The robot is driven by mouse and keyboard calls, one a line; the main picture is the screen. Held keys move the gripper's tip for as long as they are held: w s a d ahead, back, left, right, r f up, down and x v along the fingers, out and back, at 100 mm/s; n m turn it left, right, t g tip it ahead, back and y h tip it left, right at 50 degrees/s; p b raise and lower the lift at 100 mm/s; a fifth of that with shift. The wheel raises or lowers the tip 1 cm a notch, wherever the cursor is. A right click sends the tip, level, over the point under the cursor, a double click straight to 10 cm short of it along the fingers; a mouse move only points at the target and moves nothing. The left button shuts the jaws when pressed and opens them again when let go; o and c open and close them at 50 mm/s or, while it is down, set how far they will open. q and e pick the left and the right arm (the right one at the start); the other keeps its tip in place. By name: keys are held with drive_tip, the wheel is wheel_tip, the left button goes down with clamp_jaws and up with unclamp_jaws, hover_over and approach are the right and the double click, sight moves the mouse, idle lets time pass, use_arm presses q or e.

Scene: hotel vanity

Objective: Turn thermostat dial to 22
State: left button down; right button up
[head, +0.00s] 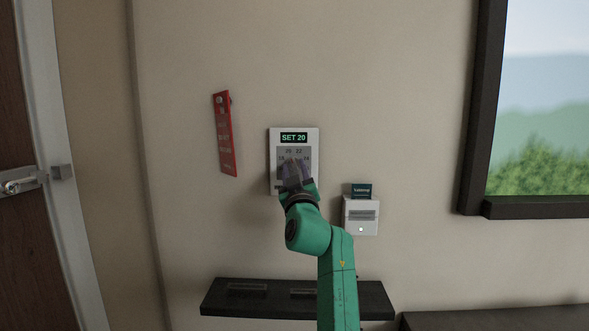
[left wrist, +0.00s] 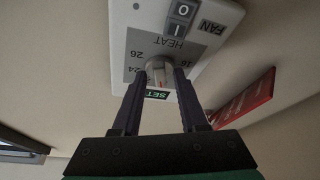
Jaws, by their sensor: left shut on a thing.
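The white thermostat (head: 273,150) is on the wall, and its green display (head: 294,138) reads SET 20. Numbers 20 and 22 show below the display. My left gripper (head: 294,172) is in front of the thermostat's lower part and hides the dial in the head view. In the left wrist view, upside down, the grey dial (left wrist: 158,72) sits between the two fingertips of my left gripper (left wrist: 160,78), which is shut on it. A red mark shows on the dial, on the side towards the display. My right gripper is not in view.
A red door hanger (head: 225,135) hangs to the left of the thermostat. A white card holder (head: 361,216) with a dark card (head: 361,191) is at lower right. A dark shelf (head: 225,300) is below. A door handle (head: 22,185) is at far left.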

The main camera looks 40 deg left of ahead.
use_arm(q)
drive_tip(key=shift+r+m+t+p, duration=0.25)
drive_tip(key=shift+m+t+p, duration=0.05)
drive_tip(key=shift+m+p, duration=0.4)
drive_tip(key=m+t+h+p, duration=0.1)
drive_tip(key=m+p, duration=0.1)
drive_tip(key=m+h+p, duration=0.1)
drive_tip(key=m+p, duration=0.1)
drive_tip(key=m, duration=0.1)
drive_tip(key=m+t+h+p, duration=0.1)
drive_tip(key=m+p, duration=0.2)
drive_tip(key=shift+s+a+t, duration=0.15)
drive_tip(key=shift+a+t, duration=0.05)
drive_tip(key=shift+t, duration=0.1)
drive_tip(key=shift+f+m+t+h+p, duration=0.15)
drive_tip(key=shift+m+t+h+p, duration=0.25)
drive_tip(key=shift+m+h+p, duration=0.95)
drive_tip(key=shift+m+y+b, duration=0.25)
drive_tip(key=shift+b, duration=0.15)
